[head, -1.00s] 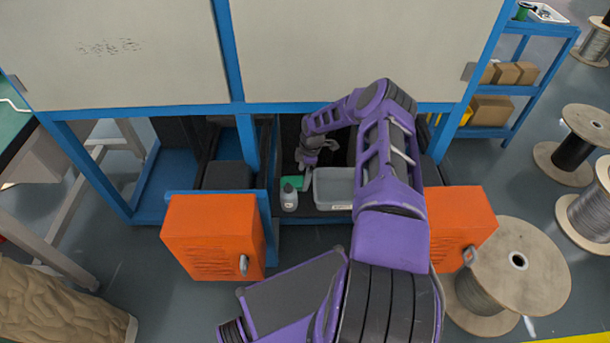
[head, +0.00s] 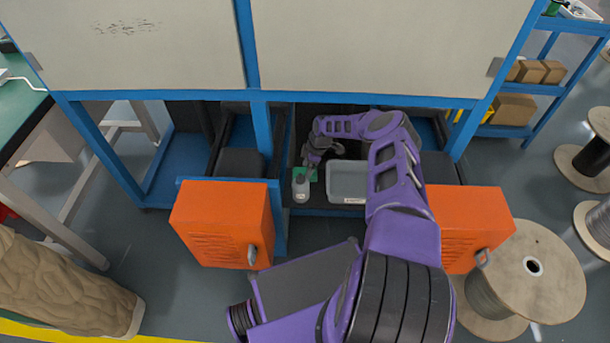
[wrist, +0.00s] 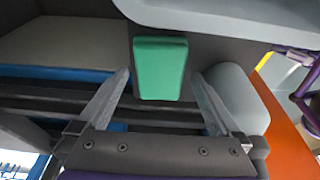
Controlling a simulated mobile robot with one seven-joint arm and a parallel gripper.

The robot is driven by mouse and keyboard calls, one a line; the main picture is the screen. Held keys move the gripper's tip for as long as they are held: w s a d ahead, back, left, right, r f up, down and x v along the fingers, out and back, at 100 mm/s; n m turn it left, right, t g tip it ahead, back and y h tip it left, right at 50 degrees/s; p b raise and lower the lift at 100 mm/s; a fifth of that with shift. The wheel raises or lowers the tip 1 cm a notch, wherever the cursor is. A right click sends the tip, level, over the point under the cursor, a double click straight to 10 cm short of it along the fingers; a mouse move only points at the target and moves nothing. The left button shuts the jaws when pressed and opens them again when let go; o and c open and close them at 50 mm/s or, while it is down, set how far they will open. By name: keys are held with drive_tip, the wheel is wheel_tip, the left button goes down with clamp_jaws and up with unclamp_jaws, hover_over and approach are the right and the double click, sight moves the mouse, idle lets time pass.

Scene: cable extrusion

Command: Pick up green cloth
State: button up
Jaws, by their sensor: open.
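The green cloth (wrist: 160,68) is a folded block on a dark surface, ahead of my gripper and centred between its fingers in the wrist view. In the head view the cloth (head: 311,174) is small and partly hidden by my gripper (head: 308,168) and a bottle. My gripper (wrist: 155,100) is open and empty in the wrist view, with its two fingers spread wide on either side of the cloth's near edge. Whether the fingertips touch anything cannot be told.
A bottle (head: 301,188) stands just in front of the cloth; it seems to be the grey shape (wrist: 238,95) by the right finger. A grey bin (head: 347,182) sits to the right. Orange boxes (head: 222,222) flank the opening, and a blue frame (head: 262,135) stands behind.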

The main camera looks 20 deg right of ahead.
drive_tip(key=shift+c, duration=0.2)
drive_tip(key=c, duration=1.2)
drive_tip(key=shift+r, duration=0.2)
